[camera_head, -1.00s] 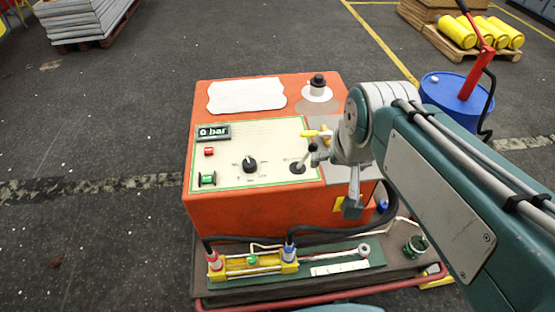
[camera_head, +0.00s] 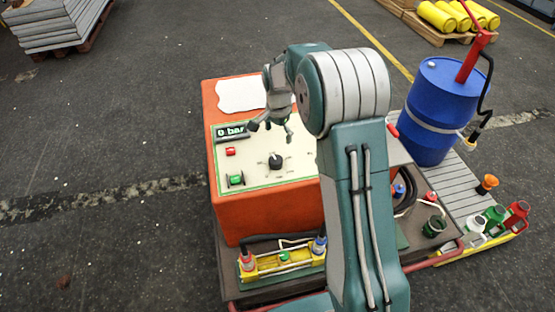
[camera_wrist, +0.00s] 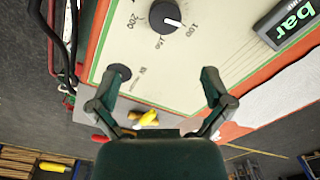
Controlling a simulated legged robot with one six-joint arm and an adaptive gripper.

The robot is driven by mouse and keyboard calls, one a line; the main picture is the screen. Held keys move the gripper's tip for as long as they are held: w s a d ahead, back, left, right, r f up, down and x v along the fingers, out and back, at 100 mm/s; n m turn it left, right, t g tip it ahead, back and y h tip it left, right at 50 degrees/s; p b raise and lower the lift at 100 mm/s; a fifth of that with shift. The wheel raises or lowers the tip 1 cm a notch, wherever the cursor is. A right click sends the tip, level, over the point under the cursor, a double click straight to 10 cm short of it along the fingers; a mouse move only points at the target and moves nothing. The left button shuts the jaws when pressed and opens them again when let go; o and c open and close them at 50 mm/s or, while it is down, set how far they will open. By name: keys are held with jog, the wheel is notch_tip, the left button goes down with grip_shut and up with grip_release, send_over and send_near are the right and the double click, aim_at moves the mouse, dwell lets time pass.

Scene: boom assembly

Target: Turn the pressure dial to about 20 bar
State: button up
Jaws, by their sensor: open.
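The pressure dial (camera_head: 276,161) is a black knob on the cream panel of the orange unit. In the wrist view the knob (camera_wrist: 172,13) is at the top, with a white pointer line and printed marks 200, 150 and 100 around it. The pressure display (camera_head: 232,132) reads 0 bar; in the wrist view the display (camera_wrist: 291,21) is cut off, showing only "bar". My gripper (camera_head: 272,132) is over the panel, behind the dial in the head view, its fingers spread and empty. In the wrist view my gripper (camera_wrist: 166,75) is apart from the dial.
A red button (camera_head: 230,152) and a green switch (camera_head: 235,180) are left of the dial. A yellow-handled item (camera_wrist: 145,118) shows between my fingers in the wrist view. My arm hides the panel's right side. A blue drum (camera_head: 437,112) stands to the right.

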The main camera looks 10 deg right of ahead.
aim_at(276, 159)
jog(key=f, duration=0.1)
jog(key=a+f, duration=0.1)
jog(key=shift+w+a+f, duration=0.15)
jog(key=shift+w+f, duration=0.25)
jog(key=f, duration=0.8)
jog(key=shift+s+d+f, duration=0.1)
jog(key=shift+d+f, duration=0.15)
jog(key=shift+d, duration=0.15)
jog(key=shift+a+f, duration=0.25)
jog(key=shift+f, duration=0.5)
jog(key=shift+d, duration=0.15)
jog(key=c, duration=1.1)
